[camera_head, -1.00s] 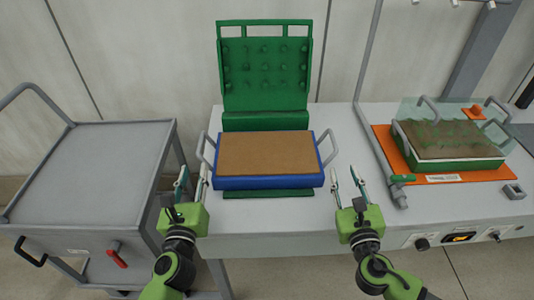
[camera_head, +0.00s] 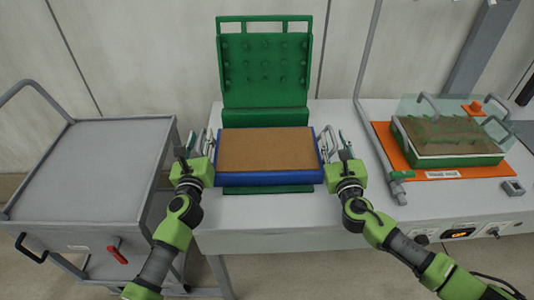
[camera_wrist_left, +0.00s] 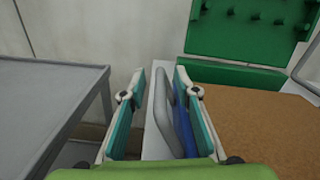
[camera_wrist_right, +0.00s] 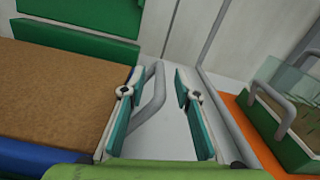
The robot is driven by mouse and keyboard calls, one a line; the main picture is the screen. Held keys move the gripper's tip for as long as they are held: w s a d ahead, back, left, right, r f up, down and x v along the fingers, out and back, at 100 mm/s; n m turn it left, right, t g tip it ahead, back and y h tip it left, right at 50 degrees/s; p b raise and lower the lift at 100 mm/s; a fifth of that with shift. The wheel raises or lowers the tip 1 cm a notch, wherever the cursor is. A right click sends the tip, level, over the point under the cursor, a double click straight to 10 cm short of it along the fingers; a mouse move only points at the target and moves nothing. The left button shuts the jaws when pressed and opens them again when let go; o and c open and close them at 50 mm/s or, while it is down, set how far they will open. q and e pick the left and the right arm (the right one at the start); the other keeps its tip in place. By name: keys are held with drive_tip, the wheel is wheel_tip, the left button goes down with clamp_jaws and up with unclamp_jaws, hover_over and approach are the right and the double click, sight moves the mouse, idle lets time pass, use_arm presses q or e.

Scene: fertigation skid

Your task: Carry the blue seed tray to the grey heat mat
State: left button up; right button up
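The blue seed tray (camera_head: 270,178), filled with brown soil, sits level on a green press base on the bench. It has a grey loop handle at each end. My left gripper (camera_head: 201,143) is open at the tray's left end; in the left wrist view the left handle (camera_wrist_left: 162,110) lies between its fingers, nearer the right one. My right gripper (camera_head: 334,146) is open at the right end; in the right wrist view the right handle (camera_wrist_right: 154,100) lies between its fingers, nearer the left one. A dark grey flat patch (camera_head: 524,134) shows at the right edge; I cannot tell whether it is the heat mat.
The upright green press plate (camera_head: 265,70) stands behind the tray. To the right, a grey pipe (camera_head: 371,120) stands beside an orange mat (camera_head: 382,135) bearing a green tray (camera_head: 470,160) under a clear cover. An empty grey cart (camera_head: 95,170) stands left.

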use_arm(q)
drive_tip(key=shift+w, duration=0.5)
use_arm(e)
drive_tip(key=shift+w, duration=0.5)
use_arm(q)
clamp_jaws()
use_arm(e)
clamp_jaws()
